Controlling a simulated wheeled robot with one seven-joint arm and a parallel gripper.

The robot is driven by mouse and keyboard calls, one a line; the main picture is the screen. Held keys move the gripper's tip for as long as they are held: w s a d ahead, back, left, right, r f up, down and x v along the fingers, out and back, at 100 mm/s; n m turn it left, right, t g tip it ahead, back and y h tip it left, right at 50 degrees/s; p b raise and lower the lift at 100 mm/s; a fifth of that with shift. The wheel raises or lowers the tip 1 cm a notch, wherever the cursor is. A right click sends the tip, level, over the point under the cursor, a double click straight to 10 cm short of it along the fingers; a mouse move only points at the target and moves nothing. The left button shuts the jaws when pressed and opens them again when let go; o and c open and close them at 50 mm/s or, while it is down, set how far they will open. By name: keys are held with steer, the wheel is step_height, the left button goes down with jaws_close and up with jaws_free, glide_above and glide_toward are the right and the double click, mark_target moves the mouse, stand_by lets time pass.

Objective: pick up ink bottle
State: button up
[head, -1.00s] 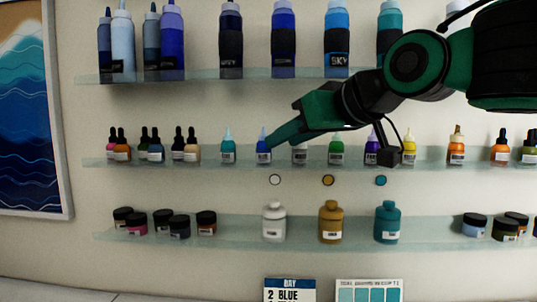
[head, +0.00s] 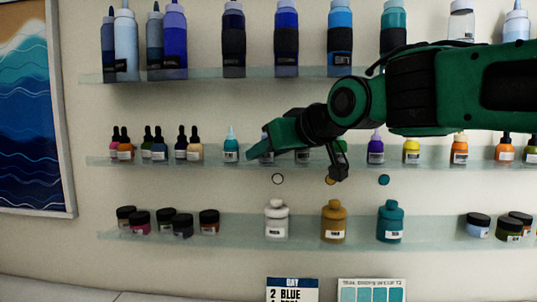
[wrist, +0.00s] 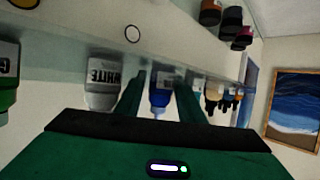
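A small blue ink bottle (wrist: 160,93) shows in the wrist view, which is upside down, framed between my two fingers. In the head view my gripper (head: 268,150) covers most of this bottle at the middle shelf. My gripper (wrist: 160,97) is open, one finger on each side of the bottle with visible gaps. I cannot tell how deep the bottle sits between them. A white ink bottle (wrist: 103,82) stands just outside the left finger in the wrist view. A teal ink bottle (head: 231,148) stands left of my gripper in the head view.
The middle glass shelf (head: 340,158) also holds purple (head: 376,149), yellow (head: 411,151) and orange (head: 459,150) bottles. Large bottles stand on the upper shelf (head: 205,75). Jars and pigment bottles stand on the lower shelf (head: 350,241). A sign (head: 291,290) reads "2 BLUE".

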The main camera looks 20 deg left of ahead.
steer(key=c, duration=0.8)
steer(key=shift+r, duration=0.1)
steer(key=shift+w+r, duration=0.1)
steer(key=shift+r, duration=0.45)
step_height(320, 180, up, 2)
steer(key=shift+r, duration=0.25)
steer(key=s+a+r, duration=0.2)
steer(key=s+r, duration=0.5)
steer(key=s, duration=0.4)
steer(key=shift+s+a+r, duration=0.15)
steer(key=shift+s+a, duration=0.05)
steer(key=shift+s, duration=0.1)
